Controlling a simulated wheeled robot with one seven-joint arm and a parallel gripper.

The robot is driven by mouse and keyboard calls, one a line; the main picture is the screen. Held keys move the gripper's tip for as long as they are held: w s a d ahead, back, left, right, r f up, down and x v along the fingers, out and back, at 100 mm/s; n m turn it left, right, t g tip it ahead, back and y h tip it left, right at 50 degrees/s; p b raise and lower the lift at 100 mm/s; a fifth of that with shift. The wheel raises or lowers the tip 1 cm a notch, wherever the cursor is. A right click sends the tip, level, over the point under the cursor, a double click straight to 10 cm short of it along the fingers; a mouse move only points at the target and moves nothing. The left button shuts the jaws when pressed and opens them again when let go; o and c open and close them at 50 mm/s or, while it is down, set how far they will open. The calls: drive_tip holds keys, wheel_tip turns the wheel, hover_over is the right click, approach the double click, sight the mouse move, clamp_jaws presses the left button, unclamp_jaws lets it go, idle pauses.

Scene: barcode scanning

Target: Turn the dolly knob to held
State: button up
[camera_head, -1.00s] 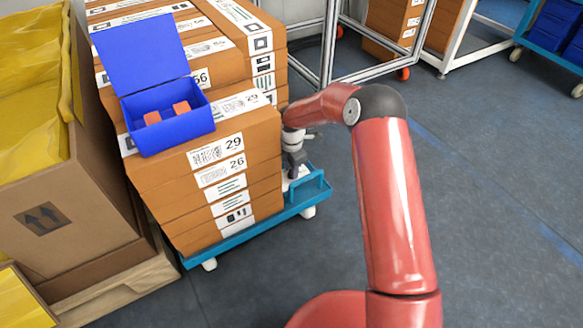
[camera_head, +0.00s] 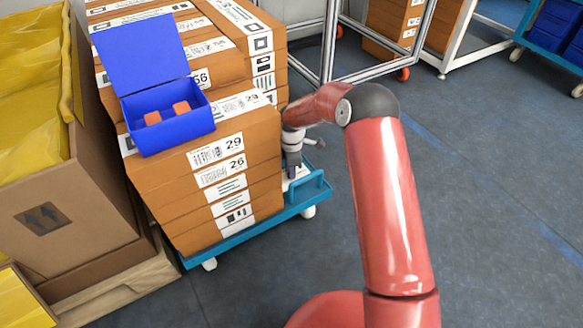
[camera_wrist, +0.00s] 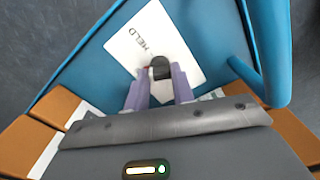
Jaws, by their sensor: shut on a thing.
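The blue dolly (camera_head: 312,192) carries the stacked boxes, and its right end sticks out beside them. On that end is a white plate (camera_wrist: 195,32) with the word HELD. The dark knob (camera_wrist: 160,67) stands on this plate in the wrist view. My gripper (camera_wrist: 160,85) is down at the plate with its two fingers on either side of the knob, shut on it. The gripper (camera_head: 292,172) also shows in the head view, close beside the box stack. The fingers hide part of the knob and any other marking on the plate.
Orange-brown boxes (camera_head: 225,165) stand stacked just left of my gripper. An open blue bin (camera_head: 170,128) with orange pieces sits on them. A blue rail (camera_wrist: 267,50) rises at the dolly's edge. A metal frame (camera_head: 345,60) stands behind. The floor at right is clear.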

drive_tip(key=m, duration=0.6)
drive_tip(key=shift+m, duration=0.3)
drive_tip(key=m, duration=0.6)
drive_tip(key=shift+m, duration=0.3)
drive_tip(key=o, duration=1)
drive_tip(key=shift+r+p, duration=0.5)
drive_tip(key=shift+r, duration=3.45)
